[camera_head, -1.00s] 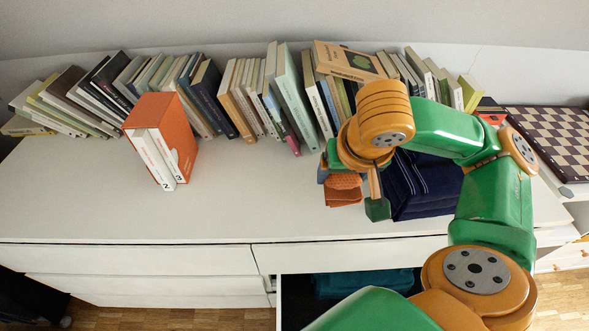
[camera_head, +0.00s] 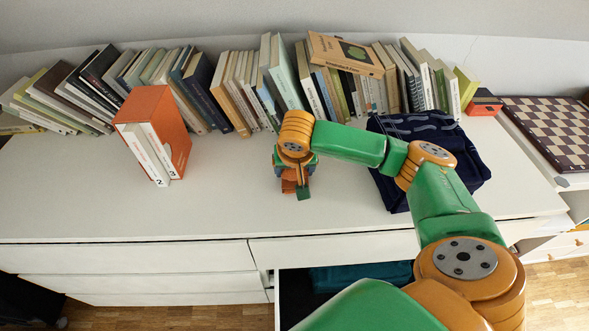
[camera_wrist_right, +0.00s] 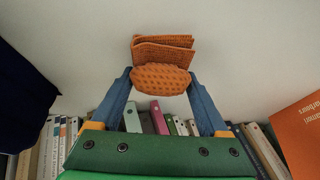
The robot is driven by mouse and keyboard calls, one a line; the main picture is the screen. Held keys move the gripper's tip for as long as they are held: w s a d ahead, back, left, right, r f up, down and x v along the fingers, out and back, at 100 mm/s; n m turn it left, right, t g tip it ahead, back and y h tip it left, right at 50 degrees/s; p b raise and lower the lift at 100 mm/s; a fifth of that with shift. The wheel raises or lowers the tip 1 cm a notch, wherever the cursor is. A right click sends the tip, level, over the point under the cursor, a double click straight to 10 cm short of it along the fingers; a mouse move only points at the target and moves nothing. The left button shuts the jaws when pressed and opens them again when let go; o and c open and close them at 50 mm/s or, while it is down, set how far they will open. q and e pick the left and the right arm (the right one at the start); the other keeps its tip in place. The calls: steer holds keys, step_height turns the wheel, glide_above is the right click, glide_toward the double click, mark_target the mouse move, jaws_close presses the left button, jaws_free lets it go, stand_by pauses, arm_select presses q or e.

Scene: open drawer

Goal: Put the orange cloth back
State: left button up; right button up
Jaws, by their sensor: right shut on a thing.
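The orange cloth (camera_wrist_right: 162,50) is folded and textured, and it sits between the fingertips of my right gripper (camera_wrist_right: 160,85) in the right wrist view. In the head view the right gripper (camera_head: 297,188) is over the middle of the white dresser top, with a bit of the orange cloth (camera_head: 289,186) showing beside its fingers. I cannot tell whether the cloth touches the top. An open drawer (camera_head: 292,298) is at the front, with dark teal fabric (camera_head: 358,275) inside, partly hidden by my right arm. My left gripper is not in view.
Dark blue folded fabric (camera_head: 455,150) lies on the dresser right of the gripper. Books (camera_head: 235,90) line the back. An orange slipcase with white books (camera_head: 155,130) stands at left. A chessboard (camera_head: 550,130) is at far right. The dresser top (camera_head: 90,200) is clear at front left.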

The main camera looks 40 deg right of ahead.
steer(key=shift+f, duration=0.15)
steer(key=o, duration=1.1)
steer(key=shift+c, duration=0.2)
steer(key=p+v, duration=0.2)
steer(key=v, duration=1)
steer(key=shift+r+p, duration=0.25)
steer(key=shift+p, duration=0.15)
steer(key=shift+w, duration=0.1)
